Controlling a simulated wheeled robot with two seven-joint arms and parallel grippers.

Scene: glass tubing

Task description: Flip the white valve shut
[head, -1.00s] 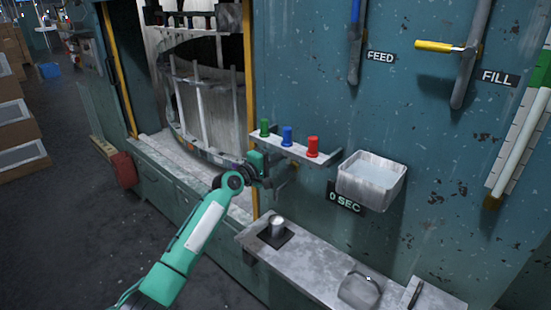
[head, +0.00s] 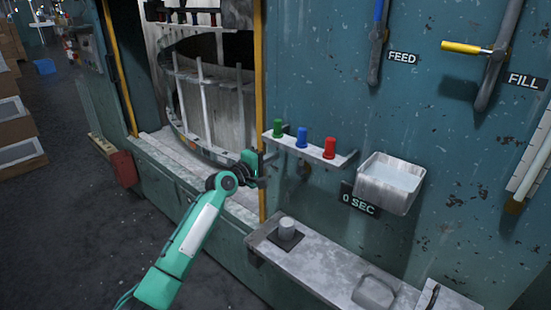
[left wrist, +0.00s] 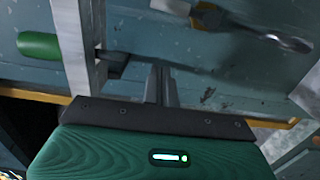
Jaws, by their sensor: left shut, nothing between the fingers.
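A small valve (head: 305,168) hangs below the shelf with the colored pegs in the head view; it is small and dark there. In the left wrist view, a white handle (left wrist: 171,6) meets a brownish valve body (left wrist: 210,17) with a metal pipe running right from it. The handle is partly cut off by the top edge. My left gripper (head: 266,171) is shut and empty, at the left end of the shelf and apart from the valve. Its fingertips (left wrist: 161,70) point toward the wall in the wrist view. My right gripper is not in view.
The shelf (head: 345,160) carries green, blue and red pegs. A white bin (head: 390,182) is on the wall to its right, above a grey ledge (head: 325,268). A blue-handled FEED lever (head: 379,45) and a yellow-handled FILL lever (head: 492,65) are higher up.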

